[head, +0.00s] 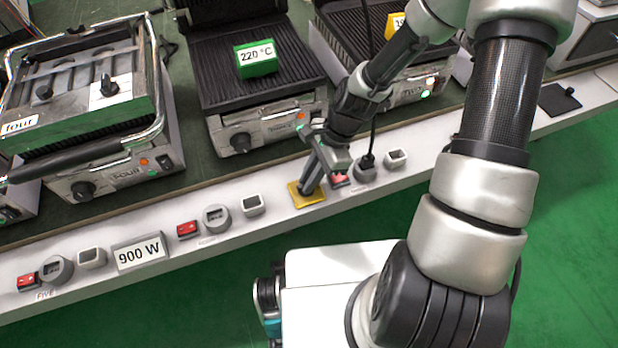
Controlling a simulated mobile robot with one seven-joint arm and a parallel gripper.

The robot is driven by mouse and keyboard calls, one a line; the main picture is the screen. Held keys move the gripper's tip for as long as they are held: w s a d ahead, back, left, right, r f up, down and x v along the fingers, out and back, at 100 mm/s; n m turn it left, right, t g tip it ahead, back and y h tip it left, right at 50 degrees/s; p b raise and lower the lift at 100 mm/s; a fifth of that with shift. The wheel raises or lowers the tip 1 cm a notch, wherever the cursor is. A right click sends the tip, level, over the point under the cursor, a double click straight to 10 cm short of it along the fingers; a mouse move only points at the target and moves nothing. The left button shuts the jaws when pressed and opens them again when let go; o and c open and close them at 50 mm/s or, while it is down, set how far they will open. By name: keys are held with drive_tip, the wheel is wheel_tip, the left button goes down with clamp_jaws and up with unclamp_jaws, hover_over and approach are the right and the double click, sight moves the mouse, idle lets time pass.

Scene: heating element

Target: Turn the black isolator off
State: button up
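A yellow square plate (297,201) sits on the white front ledge, with a dark part standing on it. This may be the black isolator, but I cannot tell its knob apart from my gripper fingers. My gripper (314,176) reaches down from the upper right, with its fingers directly over the plate. It hides most of the plate's middle. I cannot tell whether the fingers touch the knob, or how far apart they are. The isolator's turned position is hidden.
Just right of my gripper are a red switch (340,180) and a socket with a black plug (366,168). Another red switch (187,229) and a 900 W sign (140,252) are to the left. Contact grills, including one labelled four (85,110), stand behind. Green floor lies in front.

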clamp_jaws()
drive_tip(key=shift+r, duration=0.1)
drive_tip(key=n+p, duration=0.1)
drive_tip(key=n, duration=0.1)
drive_tip(key=n+g+p, duration=0.1)
drive_tip(key=n, duration=0.1)
drive_tip(key=shift+w+a+n+g+h, duration=0.1)
drive_tip(key=shift+w+n+g+h, duration=0.05)
drive_tip(key=shift+n+g+h, duration=0.2)
drive_tip(key=n+h, duration=0.1)
drive_tip(key=n, duration=0.2)
drive_tip(key=n+g+h+p, duration=0.1)
drive_tip(key=n, duration=0.2)
drive_tip(key=shift+w+a, duration=0.15)
drive_tip(key=n+h, duration=0.1)
drive_tip(key=n, duration=0.2)
drive_tip(key=n+h+p, duration=0.1)
drive_tip(key=n, duration=0.3)
drive_tip(key=shift+a+h, duration=0.2)
drive_tip(key=shift+h, duration=0.15)
drive_tip(key=shift+n, duration=0.25)
drive_tip(key=o, duration=0.6)
unclamp_jaws()
